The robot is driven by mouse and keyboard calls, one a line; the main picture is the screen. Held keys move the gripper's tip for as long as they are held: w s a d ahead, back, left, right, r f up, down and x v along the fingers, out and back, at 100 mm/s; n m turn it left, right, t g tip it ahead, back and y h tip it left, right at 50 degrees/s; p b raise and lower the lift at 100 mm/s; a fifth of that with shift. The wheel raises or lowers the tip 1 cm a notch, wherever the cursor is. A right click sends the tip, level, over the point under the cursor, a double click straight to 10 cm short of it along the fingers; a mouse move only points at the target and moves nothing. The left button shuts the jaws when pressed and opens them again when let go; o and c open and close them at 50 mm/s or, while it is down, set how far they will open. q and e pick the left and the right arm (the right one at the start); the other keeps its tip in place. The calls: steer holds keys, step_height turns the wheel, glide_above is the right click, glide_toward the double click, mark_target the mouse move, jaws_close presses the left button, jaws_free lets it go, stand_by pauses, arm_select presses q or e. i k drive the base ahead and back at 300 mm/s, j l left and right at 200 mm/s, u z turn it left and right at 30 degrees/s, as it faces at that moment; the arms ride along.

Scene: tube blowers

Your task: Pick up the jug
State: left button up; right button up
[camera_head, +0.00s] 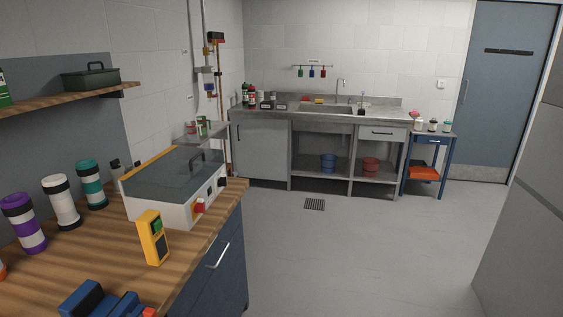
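I cannot pick out a jug with certainty in the head view. Several small bottles (251,95) stand at the left end of the far sink counter (345,111), too small to tell whether one is a jug. Small white containers (432,125) stand on a blue side table (428,139) to the right of the counter. A blue bucket (328,163) and a red bucket (370,167) sit on the shelf under the sink. Neither of my grippers is in view.
A wooden bench (110,262) at the near left holds banded cylinders (62,203), a white machine with a clear lid (170,190), a yellow handheld device (153,238) and a blue object (85,300). The grey floor (370,240) is open; a grey panel (525,220) borders the right.

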mark_target(202, 121)
steer(key=i+l+z, duration=0.25)
steer(key=i, duration=0.4)
steer(key=i+z, duration=0.2)
steer(key=i, duration=0.45)
steer(key=i+u, duration=0.15)
steer(key=i, duration=1.9)
steer(key=i+u, duration=0.35)
steer(key=i, duration=0.2)
steer(key=i+l+u, duration=0.1)
steer(key=i+u, duration=0.25)
steer(key=i, duration=0.15)
steer(key=i+l+u, duration=0.25)
steer(key=i+u, duration=0.15)
steer(key=i, duration=0.1)
